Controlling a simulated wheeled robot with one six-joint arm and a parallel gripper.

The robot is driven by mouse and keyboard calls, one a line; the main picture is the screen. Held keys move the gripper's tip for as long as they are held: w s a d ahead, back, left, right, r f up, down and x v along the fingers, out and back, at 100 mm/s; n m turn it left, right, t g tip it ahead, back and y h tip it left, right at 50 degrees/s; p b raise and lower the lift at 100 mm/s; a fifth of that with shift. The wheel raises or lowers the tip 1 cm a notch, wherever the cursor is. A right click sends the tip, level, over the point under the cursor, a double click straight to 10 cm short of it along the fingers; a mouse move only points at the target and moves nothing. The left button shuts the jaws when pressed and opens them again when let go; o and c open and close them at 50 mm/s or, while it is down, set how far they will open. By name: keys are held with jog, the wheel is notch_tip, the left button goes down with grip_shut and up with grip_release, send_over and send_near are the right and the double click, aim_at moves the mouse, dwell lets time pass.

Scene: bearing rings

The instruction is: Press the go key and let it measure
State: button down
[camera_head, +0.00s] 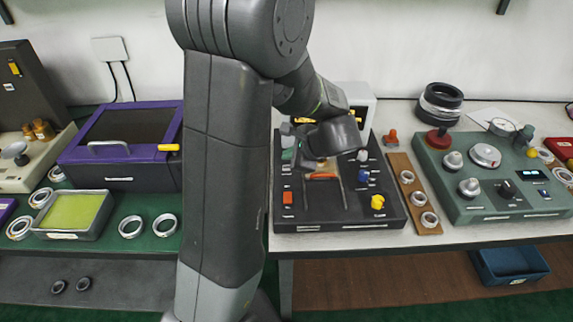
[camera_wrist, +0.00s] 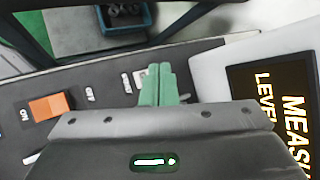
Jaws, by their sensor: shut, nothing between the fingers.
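The dark measuring panel (camera_head: 340,216) stands on the right-hand table and carries an orange switch (camera_head: 287,197), several coloured knobs and white labels. In the wrist view the orange switch (camera_wrist: 50,106) lies to the left, with labels running toward my fingers. My gripper (camera_wrist: 160,70) is shut and empty, its green fingertips over the panel's left column. A small pale patch (camera_wrist: 139,78) shows beside the tips; I cannot tell whether it is the go key or whether the tips touch anything. The display (camera_wrist: 275,110) shows yellow "MEAS..." and "LEVEL", cut off by the frame.
A wooden strip (camera_head: 432,229) with several rings lies right of the panel, then a green instrument (camera_head: 490,215) with knobs. A purple box (camera_head: 110,183), a tray (camera_head: 45,235) and loose rings are on the left. A blue bin (camera_head: 508,265) sits below the right table.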

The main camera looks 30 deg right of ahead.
jog(key=shift+r+p, duration=1.2)
jog(key=shift+r, duration=0.65)
jog(key=shift+f, duration=0.1)
